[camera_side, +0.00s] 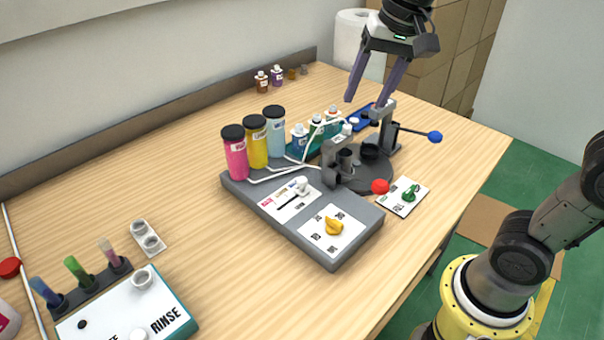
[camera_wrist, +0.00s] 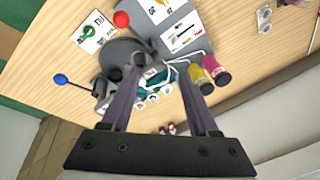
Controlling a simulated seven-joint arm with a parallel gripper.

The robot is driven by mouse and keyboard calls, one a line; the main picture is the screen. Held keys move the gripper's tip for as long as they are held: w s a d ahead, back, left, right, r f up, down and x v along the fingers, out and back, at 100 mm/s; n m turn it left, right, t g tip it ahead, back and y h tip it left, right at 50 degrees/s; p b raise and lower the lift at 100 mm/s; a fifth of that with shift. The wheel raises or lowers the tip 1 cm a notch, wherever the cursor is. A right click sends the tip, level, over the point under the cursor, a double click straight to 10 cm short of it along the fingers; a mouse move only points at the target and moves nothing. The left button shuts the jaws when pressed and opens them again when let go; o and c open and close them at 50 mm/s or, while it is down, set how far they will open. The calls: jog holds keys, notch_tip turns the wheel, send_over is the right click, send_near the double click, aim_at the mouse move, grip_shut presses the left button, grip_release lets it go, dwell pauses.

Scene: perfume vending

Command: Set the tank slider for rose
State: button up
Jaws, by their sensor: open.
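The tank slider (camera_side: 301,186) is a small white knob on a labelled white card (camera_side: 280,199) on top of the grey machine (camera_side: 340,262). A pink label lies at the card's left end; the knob sits toward the right end. Pink (camera_side: 235,160), yellow (camera_side: 256,147) and light blue (camera_side: 276,137) tanks with black caps stand behind it. My gripper (camera_side: 370,98) is open and empty, high above the back right of the machine, well apart from the slider. In the wrist view, the slider card (camera_wrist: 181,33) shows beyond my open fingers (camera_wrist: 165,118).
An orange dial (camera_side: 334,226) sits right of the slider. A red ball knob (camera_side: 380,187), a blue-ended lever (camera_side: 434,137), a round grey turntable (camera_side: 365,177) and a green-knob card (camera_side: 404,197) are nearby. The rinse station (camera_side: 130,312) is at front left.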

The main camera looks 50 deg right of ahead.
jog(key=w+a+f+m+g, duration=0.15)
jog(key=w+f, duration=0.25)
jog(key=w, duration=0.5)
jog(key=g, duration=0.2)
send_over(302, 179)
notch_tip(302, 179, down, 7)
jog(key=shift+n, duration=0.35)
notch_tip(302, 179, down, 13)
jog(key=shift+r, duration=0.1)
grip_shut()
dwell(0.5)
